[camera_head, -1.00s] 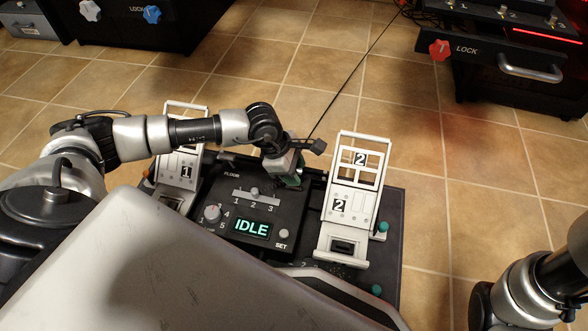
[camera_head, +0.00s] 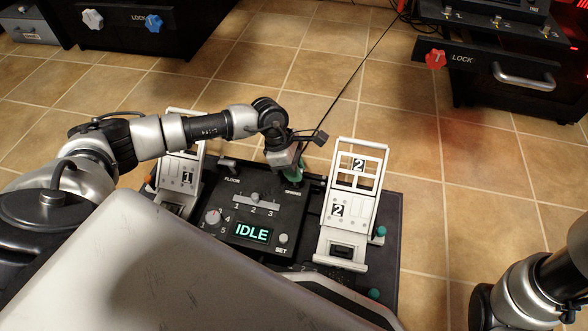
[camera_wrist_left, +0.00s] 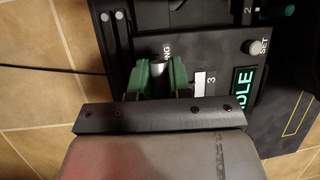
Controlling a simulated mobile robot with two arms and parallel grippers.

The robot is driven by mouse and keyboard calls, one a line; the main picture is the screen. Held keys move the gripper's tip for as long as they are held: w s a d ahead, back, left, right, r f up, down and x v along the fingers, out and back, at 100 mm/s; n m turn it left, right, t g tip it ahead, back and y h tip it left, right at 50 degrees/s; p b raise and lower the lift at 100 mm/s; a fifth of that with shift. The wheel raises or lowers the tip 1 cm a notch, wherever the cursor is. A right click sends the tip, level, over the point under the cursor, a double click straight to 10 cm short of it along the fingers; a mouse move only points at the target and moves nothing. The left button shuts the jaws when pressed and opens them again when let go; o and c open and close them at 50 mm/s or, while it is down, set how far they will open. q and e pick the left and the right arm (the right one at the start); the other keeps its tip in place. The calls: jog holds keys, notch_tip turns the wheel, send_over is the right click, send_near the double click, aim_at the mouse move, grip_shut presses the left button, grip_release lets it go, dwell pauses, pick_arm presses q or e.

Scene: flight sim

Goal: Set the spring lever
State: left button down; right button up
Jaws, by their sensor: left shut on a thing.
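The black control panel (camera_head: 240,205) has a lit IDLE display (camera_head: 251,233), a numbered slider (camera_head: 255,198) and a SET button (camera_head: 283,239). My left gripper (camera_head: 297,172) is at the panel's far right corner, just beyond the SPRING label. In the left wrist view its green fingers (camera_wrist_left: 160,78) are closed around a pale lever knob (camera_wrist_left: 160,64) beside the partly covered label. In the head view the gripper hides the spring lever. My right arm shows at the lower right, with its gripper out of frame.
A white hinged frame marked 2 (camera_head: 350,195) stands close to the right of the panel, and one marked 1 (camera_head: 180,172) to its left. A black cabinet with a red LOCK knob (camera_head: 435,60) is at the upper right. Tiled floor lies open beyond.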

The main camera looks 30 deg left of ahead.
pick_arm(q)
jog(key=shift+w+f+g+h, duration=0.1)
jog(key=shift+w+g+h, duration=0.3)
jog(key=shift+g, duration=0.5)
jog(key=shift+w+a+f+n+g+b, duration=0.25)
jog(key=shift+w+n+g+b, duration=0.15)
jog(key=shift+w+g, duration=0.25)
jog(key=shift+w+a+f+n+g+h+b, duration=0.2)
jog(key=shift+w+g+h+b, duration=0.2)
jog(key=shift+g+b, duration=0.55)
jog(key=shift+w+a+f+n+g+h+b, duration=0.15)
jog(key=shift+w+g+h+b, duration=0.25)
jog(key=shift+g+b, duration=0.55)
jog(key=shift+w+d, duration=0.1)
jog(key=c, duration=1.1)
grip_release()
jog(key=shift+r, duration=0.1)
jog(key=shift+w, duration=0.1)
